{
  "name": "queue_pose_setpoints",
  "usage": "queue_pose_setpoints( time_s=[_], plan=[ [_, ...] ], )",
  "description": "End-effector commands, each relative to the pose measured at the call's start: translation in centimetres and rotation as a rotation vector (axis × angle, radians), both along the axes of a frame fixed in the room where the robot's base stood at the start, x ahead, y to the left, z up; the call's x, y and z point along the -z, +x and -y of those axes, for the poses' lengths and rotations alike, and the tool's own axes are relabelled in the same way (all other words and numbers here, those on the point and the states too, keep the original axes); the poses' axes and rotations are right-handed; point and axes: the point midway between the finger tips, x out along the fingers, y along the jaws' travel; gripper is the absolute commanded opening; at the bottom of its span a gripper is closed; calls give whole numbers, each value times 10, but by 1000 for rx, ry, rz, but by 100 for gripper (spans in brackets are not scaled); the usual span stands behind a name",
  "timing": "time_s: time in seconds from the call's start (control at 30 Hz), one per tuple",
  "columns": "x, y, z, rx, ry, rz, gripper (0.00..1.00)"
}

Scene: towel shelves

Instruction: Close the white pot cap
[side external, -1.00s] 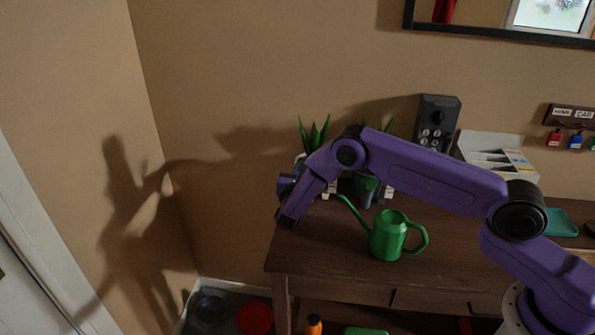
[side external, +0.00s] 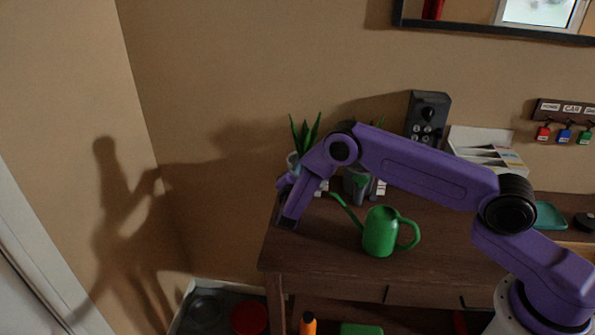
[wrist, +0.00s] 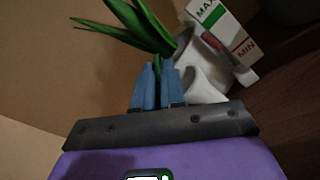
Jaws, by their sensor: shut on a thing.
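The white pot (wrist: 186,45) holds a plant with long green leaves (wrist: 128,20). In the side view its plant (side external: 305,132) rises behind my arm, and my arm hides most of the pot. A curved white piece, which looks like the pot cap (wrist: 205,86), sits low on the pot beside my fingers. A white MAX/MIN gauge (wrist: 220,30) stands up from the pot.
A green watering can (side external: 380,232) stands on the brown table (side external: 330,250), right of my gripper. A grey pot (side external: 358,186) is behind my arm. A white organizer (side external: 485,150) and a dark panel (side external: 427,115) are at the back. The table's front left is clear.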

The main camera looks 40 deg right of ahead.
Motion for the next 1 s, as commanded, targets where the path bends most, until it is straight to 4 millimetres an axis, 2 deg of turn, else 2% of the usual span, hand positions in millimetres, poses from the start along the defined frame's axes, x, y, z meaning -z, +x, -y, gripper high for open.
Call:
queue_pose_setpoints(
  time_s=[0.47, 0.5, 0.57, 1.0],
  plan=[
    [1, -1, 0, -1, 10, 9, 0],
    [1, -1, 0, -1, 10, 9, 13],
    [1, -1, 0, -1, 10, 9, 31],
    [3, -1, 1, 2, -8, -16, 31]
  ],
)
